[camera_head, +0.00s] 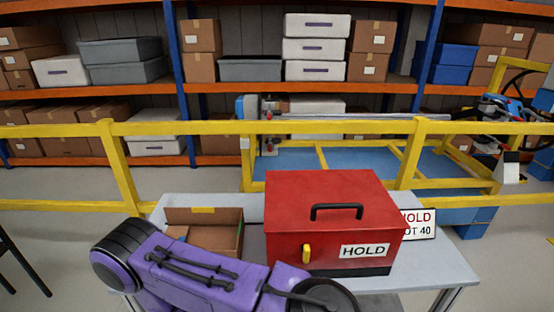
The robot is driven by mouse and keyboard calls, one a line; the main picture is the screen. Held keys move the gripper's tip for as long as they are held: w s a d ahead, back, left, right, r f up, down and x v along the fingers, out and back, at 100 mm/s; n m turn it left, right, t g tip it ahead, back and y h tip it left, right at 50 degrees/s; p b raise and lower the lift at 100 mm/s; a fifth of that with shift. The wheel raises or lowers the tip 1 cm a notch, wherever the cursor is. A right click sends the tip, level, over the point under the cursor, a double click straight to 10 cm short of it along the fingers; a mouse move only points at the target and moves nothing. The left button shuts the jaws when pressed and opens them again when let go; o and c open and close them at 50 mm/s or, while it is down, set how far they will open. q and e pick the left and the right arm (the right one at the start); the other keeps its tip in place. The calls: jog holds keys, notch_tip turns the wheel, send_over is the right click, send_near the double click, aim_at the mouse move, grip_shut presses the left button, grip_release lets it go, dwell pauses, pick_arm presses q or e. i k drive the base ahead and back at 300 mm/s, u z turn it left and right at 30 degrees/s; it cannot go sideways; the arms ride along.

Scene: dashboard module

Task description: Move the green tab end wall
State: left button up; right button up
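No green tab shows in this view. An open brown cardboard box (229,241) stands on the table, with a yellow tab (203,210) at the top of its back wall. Its front and lower left are hidden behind my purple arm. A red lidded box (290,222) stands to its right, with a black handle on top, a yellow latch (306,254) on the front and a white HOLD label (365,250). Its lid is shut. Neither of my grippers can be seen.
The light grey table (440,270) has bare surface at its right end. A HOLD LOT 40 sign (419,225) stands behind the red box's right side. A yellow railing (200,128) runs behind the table, with shelves of boxes beyond.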

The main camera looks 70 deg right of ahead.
aim_at(241, 227)
jog(key=k, duration=0.5)
jog(key=z, duration=0.7)
